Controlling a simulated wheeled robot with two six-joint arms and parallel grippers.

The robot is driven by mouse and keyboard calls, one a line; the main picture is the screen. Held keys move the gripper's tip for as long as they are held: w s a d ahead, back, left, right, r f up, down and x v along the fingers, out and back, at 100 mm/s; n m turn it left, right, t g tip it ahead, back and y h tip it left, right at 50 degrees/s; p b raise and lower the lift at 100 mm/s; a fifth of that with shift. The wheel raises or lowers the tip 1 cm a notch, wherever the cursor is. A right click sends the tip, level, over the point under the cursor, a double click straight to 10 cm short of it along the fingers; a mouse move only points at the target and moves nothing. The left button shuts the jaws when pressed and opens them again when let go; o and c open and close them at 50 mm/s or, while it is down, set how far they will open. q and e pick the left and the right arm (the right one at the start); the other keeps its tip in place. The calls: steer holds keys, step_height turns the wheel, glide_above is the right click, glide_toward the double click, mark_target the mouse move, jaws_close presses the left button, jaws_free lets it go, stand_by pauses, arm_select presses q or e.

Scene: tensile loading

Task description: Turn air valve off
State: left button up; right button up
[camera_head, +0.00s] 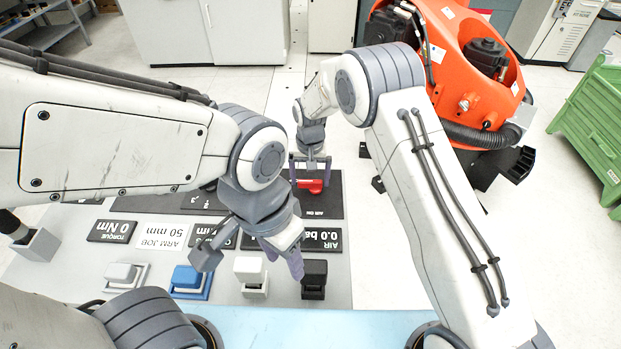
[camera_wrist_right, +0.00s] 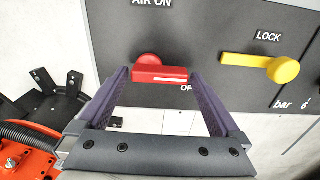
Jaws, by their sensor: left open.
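The red air valve handle (camera_head: 312,185) is on the dark panel below my right gripper (camera_head: 309,163) in the head view. In the right wrist view the red handle (camera_wrist_right: 160,75) lies roughly level, with "AIR ON" above it and a partly hidden "OF" label below. My right gripper (camera_wrist_right: 159,76) has its fingers wide apart, one near each end of the handle; whether they touch it is unclear. My left gripper (camera_head: 250,262) is open and empty above the front controls.
A yellow LOCK handle (camera_wrist_right: 275,68) is right of the red one in the wrist view. An orange machine (camera_head: 470,85) stands back right, beside a green crate (camera_head: 597,125).

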mark_target(311, 181)
step_height(311, 181, up, 10)
steer(key=shift+r+b, duration=0.25)
steer(key=shift+b, duration=0.15)
steer(key=shift+d, duration=0.1)
stand_by(0.5)
steer(key=s+d+r+t, duration=0.3)
steer(key=s+d, duration=1.7)
steer(key=s+a+r+n+g+p, duration=0.1)
steer(key=s+a+r+n, duration=0.2)
steer(key=s+a, duration=0.3)
steer(key=s+a+r+n+g+y+p, duration=0.1)
steer(key=s+a+r+n+g, duration=0.1)
steer(key=s+a+r+n, duration=0.2)
steer(key=s+a+r, duration=0.1)
steer(key=s+a, duration=0.2)
steer(key=shift+s+a, duration=0.2)
steer(key=shift+a, duration=0.1)
